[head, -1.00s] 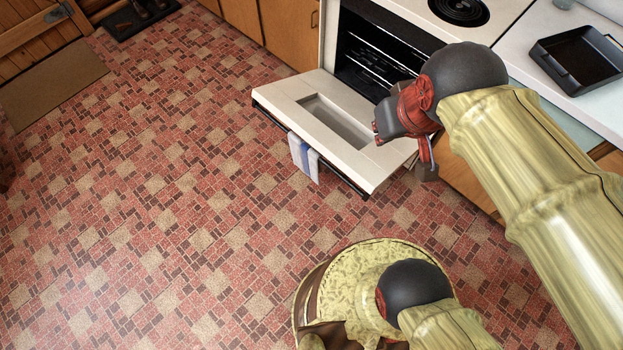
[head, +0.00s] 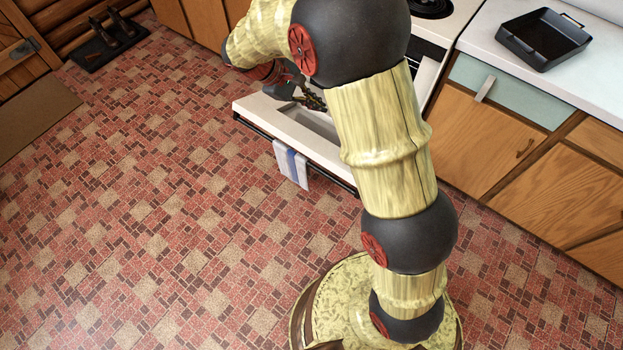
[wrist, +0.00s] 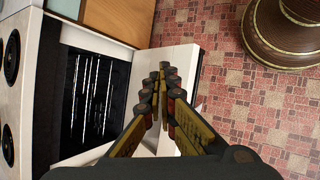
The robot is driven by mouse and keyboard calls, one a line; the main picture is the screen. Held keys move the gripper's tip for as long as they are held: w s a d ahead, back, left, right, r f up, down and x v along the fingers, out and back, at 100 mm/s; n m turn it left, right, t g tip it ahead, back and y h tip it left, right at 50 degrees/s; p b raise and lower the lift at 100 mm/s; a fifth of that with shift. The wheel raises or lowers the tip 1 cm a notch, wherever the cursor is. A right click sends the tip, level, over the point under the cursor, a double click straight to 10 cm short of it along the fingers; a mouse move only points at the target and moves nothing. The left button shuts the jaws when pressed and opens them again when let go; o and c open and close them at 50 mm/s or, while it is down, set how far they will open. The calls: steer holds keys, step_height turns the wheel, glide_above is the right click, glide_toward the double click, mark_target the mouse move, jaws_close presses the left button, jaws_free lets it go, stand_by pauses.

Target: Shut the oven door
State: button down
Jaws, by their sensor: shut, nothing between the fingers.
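The oven door (head: 255,106) is a white panel with a recessed middle, folded down and open in the head view. My arm covers its right part and most of the oven. In the wrist view the oven's dark cavity (wrist: 90,95) with wire racks is on the left, and the white door (wrist: 175,58) lies beyond my fingers. My gripper (head: 316,103) is over the door's inner face in the head view. In the wrist view my gripper (wrist: 165,72) has its fingertips together with nothing between them. I cannot tell whether it touches the door.
A striped towel (head: 291,164) hangs on the door's front bar. Wooden cabinets (head: 480,140) and a white counter with a black pan (head: 540,40) stand to the right.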

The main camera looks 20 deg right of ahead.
steer(key=w+a+f+n+t+h+b, duration=0.1)
steer(key=w+a+f+n+h, duration=0.15)
steer(key=f, duration=0.65)
steer(key=w+a+f+n+t+h, duration=0.15)
steer(key=w+f, duration=0.25)
steer(key=f, duration=0.6)
steer(key=w+a+f+n+h+b, duration=0.1)
steer(key=w+a+f+n+h, duration=0.15)
steer(key=f, duration=0.65)
steer(key=s+a+f+n+t+b, duration=0.1)
steer(key=s+f+n+t, duration=0.25)
steer(key=f, duration=0.65)
steer(key=s+f+n+t, duration=0.2)
steer(key=f+n+t, duration=0.15)
steer(key=f, duration=0.65)
steer(key=s+a+f+n+t+b, duration=0.1)
steer(key=s+f+n+t, duration=0.2)
steer(key=f, duration=0.7)
steer(key=w+d+r+b, duration=0.1)
steer(key=w+d+r, duration=0.3)
steer(key=d, duration=0.5)
steer(key=shift+w+g+h+b, duration=0.35)
steer(key=shift+w+g+b, duration=0.1)
steer(key=shift+w, duration=0.7)
steer(key=shift+n, duration=0.25)
